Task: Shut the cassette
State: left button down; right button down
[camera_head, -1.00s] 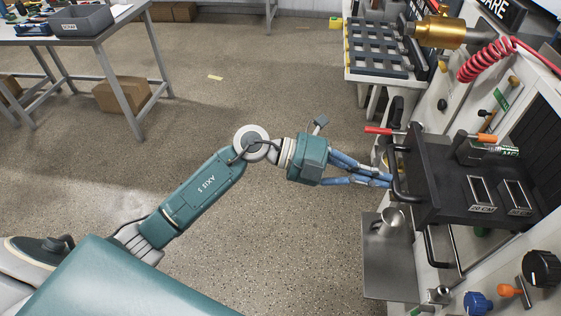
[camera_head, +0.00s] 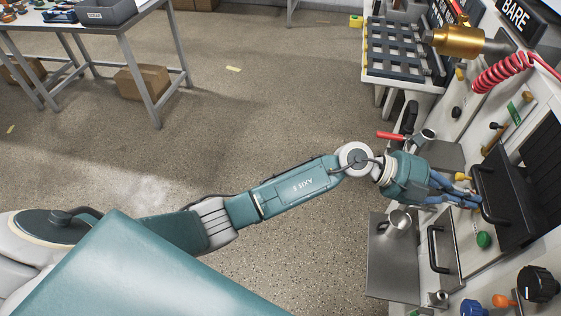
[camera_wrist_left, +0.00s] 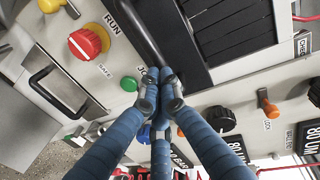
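The cassette (camera_head: 512,200) is a black drawer in the machine at the right of the head view. Part of its body still shows outside the panel. A dark handle bar runs along its front; in the left wrist view the bar (camera_wrist_left: 142,32) ends at my fingertips. My left gripper (camera_head: 474,199) has its blue fingers drawn together against the front of the cassette; in the left wrist view the fingertips (camera_wrist_left: 162,92) meet with no object visible between them. The exact contact is partly hidden by the fingers. My right gripper is not in view.
A grey shelf (camera_head: 390,275) with a metal cup (camera_head: 398,222) stands below the cassette. A red-handled lever (camera_head: 390,135) and a slotted rack (camera_head: 402,50) are above. A green button (camera_wrist_left: 129,83) and a red knob (camera_wrist_left: 88,41) are on the panel. Open floor lies left.

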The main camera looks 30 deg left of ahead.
pick_arm(q)
jog(key=shift+r+x, duration=0.15)
jog(key=shift+x, duration=0.55)
jog(key=shift+r+x, duration=0.15)
jog(key=shift+x, duration=0.5)
jog(key=shift+r, duration=0.1)
